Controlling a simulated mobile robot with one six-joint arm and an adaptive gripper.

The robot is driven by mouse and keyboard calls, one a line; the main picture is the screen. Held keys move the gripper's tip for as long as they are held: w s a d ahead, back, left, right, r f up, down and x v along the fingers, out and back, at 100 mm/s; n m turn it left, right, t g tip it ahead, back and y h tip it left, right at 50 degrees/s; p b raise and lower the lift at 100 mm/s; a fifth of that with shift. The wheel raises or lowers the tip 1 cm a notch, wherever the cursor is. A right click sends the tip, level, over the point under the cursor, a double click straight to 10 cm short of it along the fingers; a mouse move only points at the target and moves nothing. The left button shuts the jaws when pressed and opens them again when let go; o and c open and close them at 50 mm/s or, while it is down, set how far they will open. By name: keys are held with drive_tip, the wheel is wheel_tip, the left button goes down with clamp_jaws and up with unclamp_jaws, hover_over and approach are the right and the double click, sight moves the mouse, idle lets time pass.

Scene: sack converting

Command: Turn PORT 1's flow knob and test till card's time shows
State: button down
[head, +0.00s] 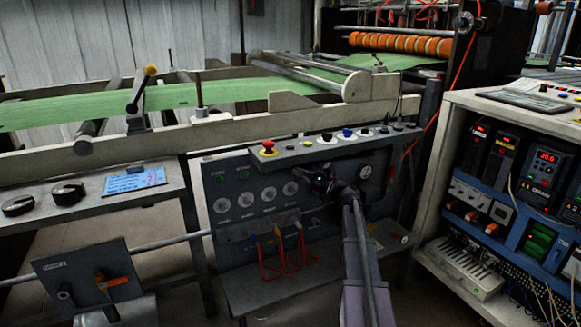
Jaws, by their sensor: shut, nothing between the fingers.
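My gripper (319,182) is dark and small in the head view. It is shut and empty, at the right part of the grey control panel (232,168), in front of its face or touching it; I cannot tell which. The arm hides part of the panel behind it. The panel bears several round white dials (246,200) and another dial (365,172) right of my gripper. Red hoses (285,262) with coloured ends hang below the dials. I cannot make out a PORT 1 label or its flow knob. A blue-and-white card or screen (135,179) lies at the left; its writing is unreadable.
A sloping ledge with a red stop button (268,148) and several small knobs overhangs the panel. A green web (210,92) runs over rollers behind it. An open electrical cabinet (450,165) stands close on the right. Two black knobs (68,193) sit at the left.

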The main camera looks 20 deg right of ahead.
drive_tip(key=shift+w, duration=0.6)
drive_tip(key=shift+w, duration=0.85)
idle(3.7)
drive_tip(key=shift+s, duration=0.15)
idle(1.2)
drive_tip(key=shift+s, duration=0.8)
drive_tip(key=shift+s+d, duration=0.1)
drive_tip(key=shift+s, duration=2.3)
